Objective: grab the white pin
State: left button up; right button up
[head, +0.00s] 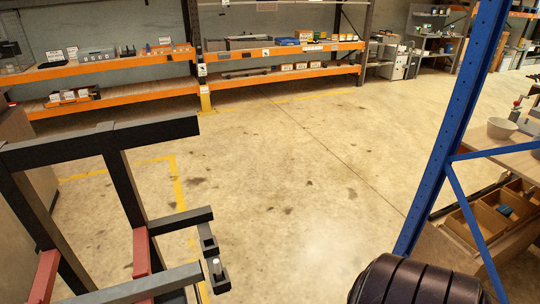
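A small white pin (216,267) stands upright at the lower left of the head view. It sits in a dark bracket (221,284) at the end of a grey bar (150,284). The bar belongs to a black frame (126,185) with red parts. Neither of my grippers can be made out in the head view. Nothing is seen touching the pin, and its lower part is hidden by the bracket.
A second black bar (180,220) ends just above the pin. A blue post (457,120) stands on the right, beside a workbench (503,158) with a bowl (501,128). A dark ribbed shape (415,284) fills the bottom right. The concrete floor (300,190) between is clear.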

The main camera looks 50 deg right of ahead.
aim_at(218, 270)
jog(key=z, duration=1.1)
jog(key=l+u, duration=0.35)
jog(key=l, duration=0.15)
jog(key=i, duration=0.05)
